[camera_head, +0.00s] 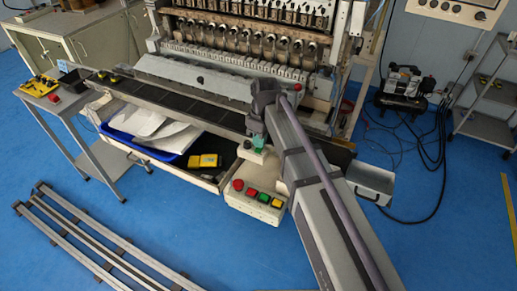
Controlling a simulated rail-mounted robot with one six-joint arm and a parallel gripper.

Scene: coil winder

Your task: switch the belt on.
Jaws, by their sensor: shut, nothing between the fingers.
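The dark belt (178,101) runs along the front of the coil winder, with small dark and yellow pieces near its left end. A pale control box (252,211) with red, green and yellow buttons stands at its front right. Above that box is a small pale housing (250,155) with a green part (259,143) on top and a dark spot on its front. My gripper (255,128) is at the end of my arm, just above the green part. It is shut and empty. Its fingertips are too small to make out, and I cannot tell whether they touch.
An open drawer (203,181) holds a blue tray of white sheets and a yellow box (205,161). The floor in front is partly clear.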

